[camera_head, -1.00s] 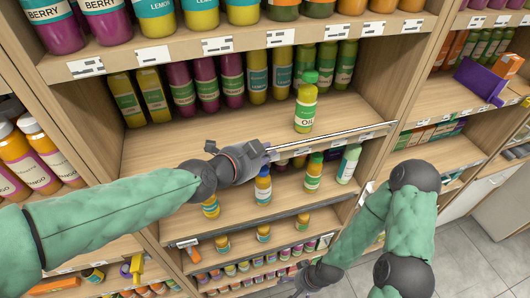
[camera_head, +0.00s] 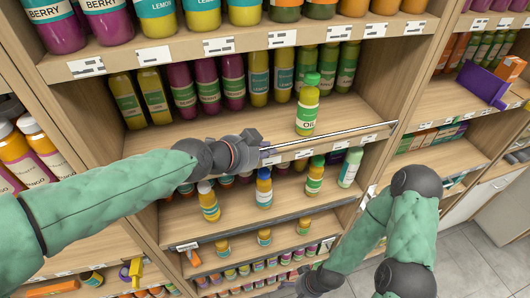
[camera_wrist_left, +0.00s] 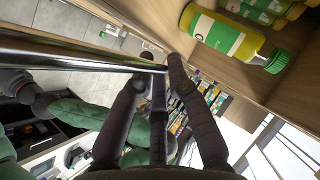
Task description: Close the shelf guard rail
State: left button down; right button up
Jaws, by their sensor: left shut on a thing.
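The guard rail (camera_head: 335,138) is a thin shiny metal bar along the front edge of the middle shelf. Its left part is hidden behind my left arm in the head view. My left gripper (camera_head: 256,148) is at the rail, left of the green-capped oil bottle (camera_head: 306,112). In the left wrist view the bar (camera_wrist_left: 90,57) runs in from the left to the fingertips (camera_wrist_left: 163,68), which are shut on it. The oil bottle also shows there (camera_wrist_left: 235,38), lying apart from the fingers.
The oil bottle stands upright on the middle shelf (camera_head: 240,128), behind the rail, with bare wood around it. Several bottles line the back. The shelf below holds small bottles (camera_head: 264,190). The shelf above holds larger jars. A wooden side panel (camera_head: 395,80) bounds the right.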

pick_arm(q)
jog(key=shift+w+a+f+n+g+b, duration=0.1)
jog(key=shift+w+f+n+g+b, duration=0.05)
jog(key=shift+w+n+g+b, duration=0.3)
jog(key=shift+s, duration=0.15)
jog(key=c, duration=1.2)
grip_release()
jog(key=shift+r, duration=0.2)
jog(key=v, duration=1.2)
jog(key=shift+f, duration=0.15)
